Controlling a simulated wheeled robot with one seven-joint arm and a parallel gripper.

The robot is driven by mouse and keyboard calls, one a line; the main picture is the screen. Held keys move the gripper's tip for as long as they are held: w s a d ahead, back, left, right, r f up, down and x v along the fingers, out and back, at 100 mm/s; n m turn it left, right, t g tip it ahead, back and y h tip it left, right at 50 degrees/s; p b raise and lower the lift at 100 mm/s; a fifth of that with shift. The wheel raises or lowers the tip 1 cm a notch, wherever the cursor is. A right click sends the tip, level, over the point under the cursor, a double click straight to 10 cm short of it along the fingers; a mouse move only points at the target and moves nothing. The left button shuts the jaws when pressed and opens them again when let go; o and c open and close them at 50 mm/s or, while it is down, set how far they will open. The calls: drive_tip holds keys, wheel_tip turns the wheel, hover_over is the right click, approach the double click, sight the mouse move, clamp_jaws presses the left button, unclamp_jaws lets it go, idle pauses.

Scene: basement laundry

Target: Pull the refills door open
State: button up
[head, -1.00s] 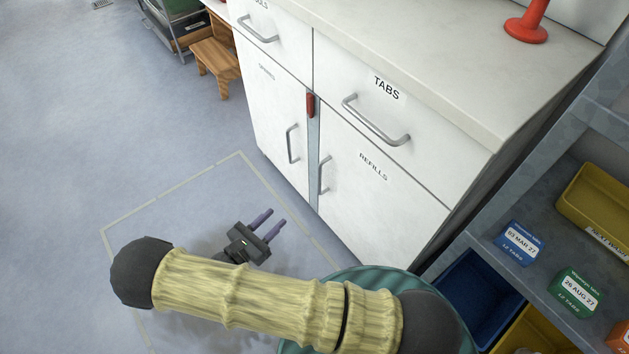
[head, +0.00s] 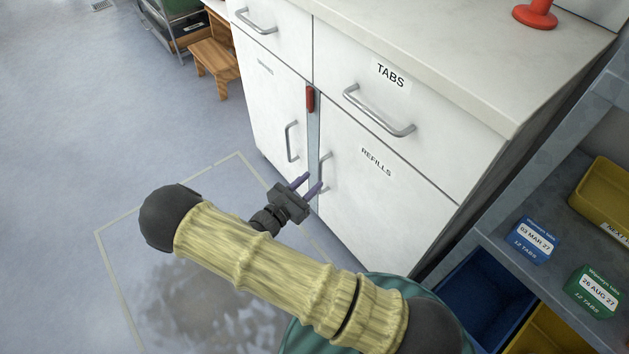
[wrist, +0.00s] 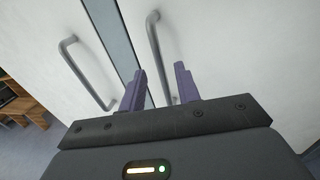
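The white refills door (head: 375,210), labelled REFILLS, is closed on the lower right of the cabinet. Its grey vertical bar handle (head: 324,160) is near the door's left edge. My gripper (head: 312,181) is open, with two purple fingers pointing at the lower part of that handle. In the wrist view the handle (wrist: 156,50) runs down into the gap between the fingers (wrist: 160,88). I cannot tell whether the fingertips reach around the bar or stop just short. Nothing is held.
The left door's handle (head: 290,142) is close by on the left. A red piece (head: 310,99) sits on the strip between the doors. The TABS drawer (head: 420,105) is above, closed. A shelf with boxes (head: 533,240) and bins stands right. Floor in front is clear.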

drive_tip(key=x, duration=0.2)
drive_tip(key=shift+w+d, duration=0.2)
drive_tip(key=shift+w, duration=0.05)
clamp_jaws()
drive_tip(key=shift+a, duration=0.1)
